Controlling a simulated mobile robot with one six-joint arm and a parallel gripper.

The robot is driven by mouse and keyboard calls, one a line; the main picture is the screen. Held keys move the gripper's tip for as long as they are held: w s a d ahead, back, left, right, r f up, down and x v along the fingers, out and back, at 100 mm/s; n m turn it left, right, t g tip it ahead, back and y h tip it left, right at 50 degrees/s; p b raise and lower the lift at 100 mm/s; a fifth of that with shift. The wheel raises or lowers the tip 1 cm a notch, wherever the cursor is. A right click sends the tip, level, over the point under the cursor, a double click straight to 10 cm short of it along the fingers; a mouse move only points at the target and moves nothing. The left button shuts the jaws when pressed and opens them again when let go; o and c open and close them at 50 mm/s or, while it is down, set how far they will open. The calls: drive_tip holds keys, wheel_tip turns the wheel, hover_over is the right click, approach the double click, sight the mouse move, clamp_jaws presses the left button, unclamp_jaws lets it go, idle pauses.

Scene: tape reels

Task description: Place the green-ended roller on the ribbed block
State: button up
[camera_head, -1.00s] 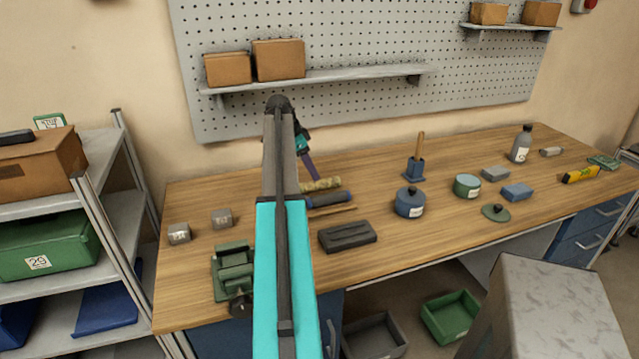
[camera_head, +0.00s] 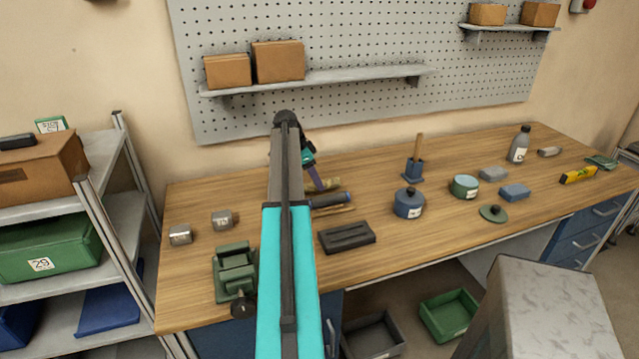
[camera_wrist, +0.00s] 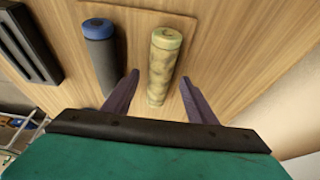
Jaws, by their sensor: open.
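The green-ended roller (camera_wrist: 164,66), with a mottled yellowish body and a pale green end, lies on the bench. In the wrist view it lies between the fingers of my open gripper (camera_wrist: 160,78), with gaps on both sides. In the head view the roller (camera_head: 331,184) is partly hidden by my gripper (camera_head: 317,183), which reaches down to it. The ribbed block (camera_head: 346,237), dark with lengthwise grooves, lies nearer the bench's front edge and is empty. It also shows at the left of the wrist view (camera_wrist: 28,42).
A dark roller with a blue end (camera_wrist: 103,55) lies close beside the left finger. A green vise-like fixture (camera_head: 235,270) stands at the front left. A blue lidded pot (camera_head: 409,203) stands right of the block. Bare bench lies between block and pot.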

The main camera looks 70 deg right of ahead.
drive_tip(key=shift+x, duration=0.85)
clamp_jaws()
drive_tip(key=shift+r, duration=0.2)
drive_tip(key=shift+r+b, duration=0.6)
drive_tip(key=shift+r, duration=0.8)
drive_tip(key=shift+s+a+r, duration=0.1)
drive_tip(key=shift+a+r, duration=0.05)
drive_tip(key=shift+a, duration=0.1)
drive_tip(key=s+a+b, duration=0.2)
drive_tip(key=a, duration=0.5)
drive_tip(key=s+a+r+b, duration=0.1)
drive_tip(key=s+a, duration=0.2)
drive_tip(key=a, duration=0.4)
drive_tip(key=shift+s+a+r+b, duration=0.2)
drive_tip(key=shift+s+r+b, duration=0.1)
drive_tip(key=shift+s+b, duration=0.05)
